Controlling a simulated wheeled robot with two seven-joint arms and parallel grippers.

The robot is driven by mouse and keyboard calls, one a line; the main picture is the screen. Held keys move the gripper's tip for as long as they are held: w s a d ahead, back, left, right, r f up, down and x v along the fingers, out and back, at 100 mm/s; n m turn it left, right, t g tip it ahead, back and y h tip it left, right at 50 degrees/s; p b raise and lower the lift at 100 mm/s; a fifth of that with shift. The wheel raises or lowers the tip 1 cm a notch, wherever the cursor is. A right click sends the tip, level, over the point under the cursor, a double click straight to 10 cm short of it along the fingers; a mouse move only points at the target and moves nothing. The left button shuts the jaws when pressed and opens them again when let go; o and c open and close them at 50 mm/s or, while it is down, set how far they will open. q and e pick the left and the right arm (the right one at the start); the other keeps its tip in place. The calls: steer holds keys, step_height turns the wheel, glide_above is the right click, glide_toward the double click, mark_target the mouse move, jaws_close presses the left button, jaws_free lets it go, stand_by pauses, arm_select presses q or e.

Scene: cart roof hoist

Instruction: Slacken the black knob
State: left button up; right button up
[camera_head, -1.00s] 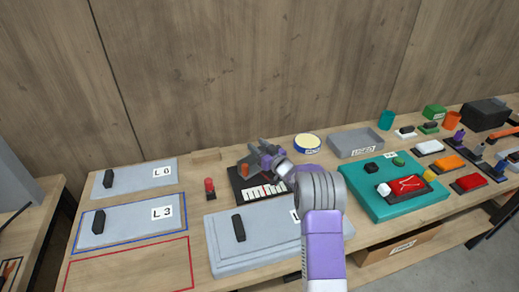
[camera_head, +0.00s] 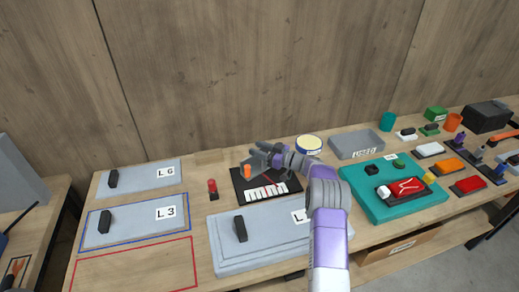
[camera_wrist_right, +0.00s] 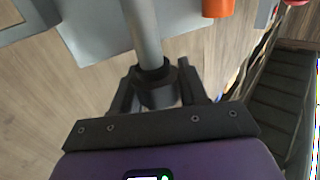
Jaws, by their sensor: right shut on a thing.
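My right gripper (camera_head: 262,158) is over the back of a black panel with a white scale (camera_head: 265,193) in the head view. In the right wrist view its fingers (camera_wrist_right: 160,92) are shut on a dark round knob (camera_wrist_right: 157,84), with a grey rod (camera_wrist_right: 144,35) running through or out of it. The knob is hidden by the gripper in the head view. An orange cylinder (camera_head: 248,171) stands beside the gripper; an orange part also shows in the wrist view (camera_wrist_right: 218,7). My left gripper is not in view.
A red-topped button post (camera_head: 212,188) stands left of the panel. Grey plates with black handles, L3 (camera_head: 150,222) among them, lie left and in front. A teal box (camera_head: 405,203) and grey tray (camera_head: 357,145) are to the right. Bare wood shows inside the red outline (camera_head: 135,268).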

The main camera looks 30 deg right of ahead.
steer(key=o, duration=1)
steer(key=shift+c, duration=0.2)
steer(key=v, duration=0.7)
steer(key=shift+s+p, duration=0.2)
steer(key=shift+p, duration=0.2)
steer(key=shift+d, duration=0.1)
